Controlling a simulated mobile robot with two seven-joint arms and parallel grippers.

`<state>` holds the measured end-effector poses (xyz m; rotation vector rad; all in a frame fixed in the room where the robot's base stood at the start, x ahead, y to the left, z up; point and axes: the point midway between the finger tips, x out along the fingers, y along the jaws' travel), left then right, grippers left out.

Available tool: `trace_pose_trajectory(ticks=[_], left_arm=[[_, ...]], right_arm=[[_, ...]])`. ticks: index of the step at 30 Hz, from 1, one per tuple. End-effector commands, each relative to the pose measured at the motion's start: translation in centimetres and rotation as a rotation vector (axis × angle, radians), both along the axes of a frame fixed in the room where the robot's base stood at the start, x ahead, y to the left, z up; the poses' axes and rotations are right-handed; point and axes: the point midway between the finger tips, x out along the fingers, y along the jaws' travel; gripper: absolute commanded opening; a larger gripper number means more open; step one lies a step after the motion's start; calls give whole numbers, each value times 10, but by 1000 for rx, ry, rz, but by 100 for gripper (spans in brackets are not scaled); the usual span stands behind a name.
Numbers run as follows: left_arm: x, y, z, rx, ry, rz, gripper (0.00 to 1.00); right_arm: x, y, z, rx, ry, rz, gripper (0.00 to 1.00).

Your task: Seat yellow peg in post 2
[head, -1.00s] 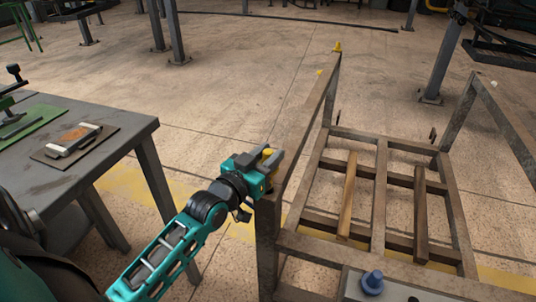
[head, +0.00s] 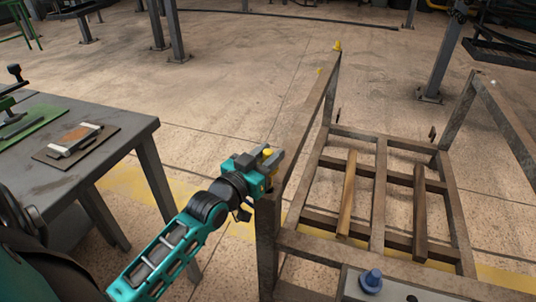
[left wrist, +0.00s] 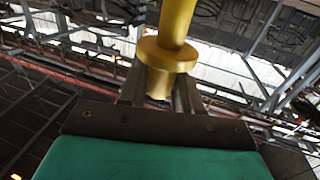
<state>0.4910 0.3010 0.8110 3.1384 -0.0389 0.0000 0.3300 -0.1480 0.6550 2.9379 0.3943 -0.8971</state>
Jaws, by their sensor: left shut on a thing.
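My left gripper (head: 268,160) is shut on the yellow peg (head: 268,152), near the front left corner of the metal rack frame (head: 300,139). In the left wrist view the yellow peg (left wrist: 174,30) has a wide collar and a shaft, with its lower end between the fingers (left wrist: 160,90). The hand hides part of the rack corner, and I cannot tell whether the peg touches the rack. No post number is readable. My right gripper is not in view.
A small yellow piece (head: 337,46) tops the rack's far left corner. A blue knob-like piece (head: 371,280) stands on a grey plate (head: 350,286) at the front. A grey workbench (head: 105,163) is at left. Open floor lies behind the rack.

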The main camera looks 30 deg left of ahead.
Motion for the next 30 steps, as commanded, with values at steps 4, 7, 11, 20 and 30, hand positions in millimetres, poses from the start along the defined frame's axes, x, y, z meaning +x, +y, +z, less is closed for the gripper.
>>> trace_pose_trajectory(ticks=[4,7,11,20,30], left_arm=[[0,0,3,1,-7,0,0],[0,0,3,1,-6,0,0],[0,0,4,1,-6,0,0],[0,0,2,1,-7,0,0],[0,0,3,1,-7,0,0]], right_arm=[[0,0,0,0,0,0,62],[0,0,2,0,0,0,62],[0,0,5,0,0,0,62],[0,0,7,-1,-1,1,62],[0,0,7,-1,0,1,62]])
